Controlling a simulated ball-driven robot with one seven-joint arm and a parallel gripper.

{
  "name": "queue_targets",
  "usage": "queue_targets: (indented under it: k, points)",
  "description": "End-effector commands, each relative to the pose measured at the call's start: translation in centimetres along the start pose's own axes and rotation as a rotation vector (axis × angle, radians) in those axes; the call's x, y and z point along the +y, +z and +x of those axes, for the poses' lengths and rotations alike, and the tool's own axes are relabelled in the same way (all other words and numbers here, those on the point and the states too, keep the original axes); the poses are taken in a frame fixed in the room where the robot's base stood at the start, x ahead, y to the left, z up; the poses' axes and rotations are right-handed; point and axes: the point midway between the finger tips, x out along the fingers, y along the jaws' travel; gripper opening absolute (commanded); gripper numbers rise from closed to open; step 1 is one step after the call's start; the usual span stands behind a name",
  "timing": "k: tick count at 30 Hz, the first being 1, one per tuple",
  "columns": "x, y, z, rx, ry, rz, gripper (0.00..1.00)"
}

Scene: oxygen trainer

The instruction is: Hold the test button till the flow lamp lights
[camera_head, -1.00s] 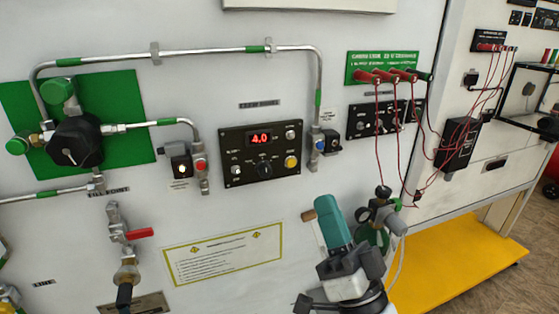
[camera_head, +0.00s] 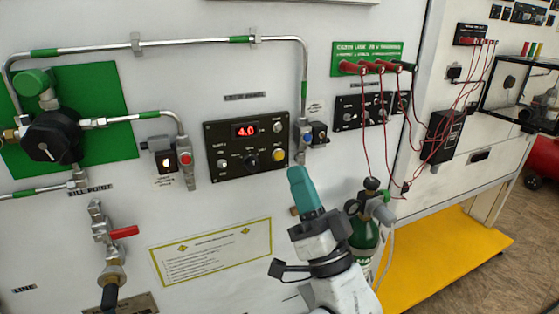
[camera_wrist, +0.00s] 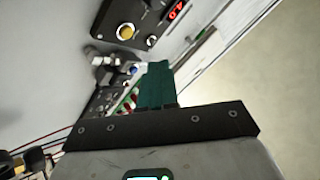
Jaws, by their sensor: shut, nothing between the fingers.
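A black control panel (camera_head: 213,135) on the white wall shows a red display (camera_head: 245,130) reading 4.0. It bears a yellow button (camera_head: 278,155) at lower right, a pale round fitting (camera_head: 278,127) above it, a dark knob (camera_head: 250,162) and a switch. The labels are too small to read, so I cannot tell which fitting is the test button or flow lamp. My gripper (camera_head: 296,172) has teal fingers, shut and empty, just below the panel's lower right corner and apart from the button. The wrist view shows the yellow button (camera_wrist: 126,32) beyond the teal fingertips (camera_wrist: 154,68).
A box with a blue fitting (camera_head: 319,133) stands right of the panel. A lit box (camera_head: 164,158) and red-buttoned valve (camera_head: 186,160) stand left. A green cylinder (camera_head: 365,232) is behind my arm. Red cables (camera_head: 366,130) hang at right. A red-handled valve (camera_head: 122,232) is at lower left.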

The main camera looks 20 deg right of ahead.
Motion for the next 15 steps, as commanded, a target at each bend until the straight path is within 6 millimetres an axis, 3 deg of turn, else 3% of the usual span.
queue_targets:
  k: [6,15]
  points:
    - [1.3,1.3,1.5,0.001,0.0,0.001,0.0]
    - [1.8,1.8,2.5,-0.001,0.0,0.001,0.0]
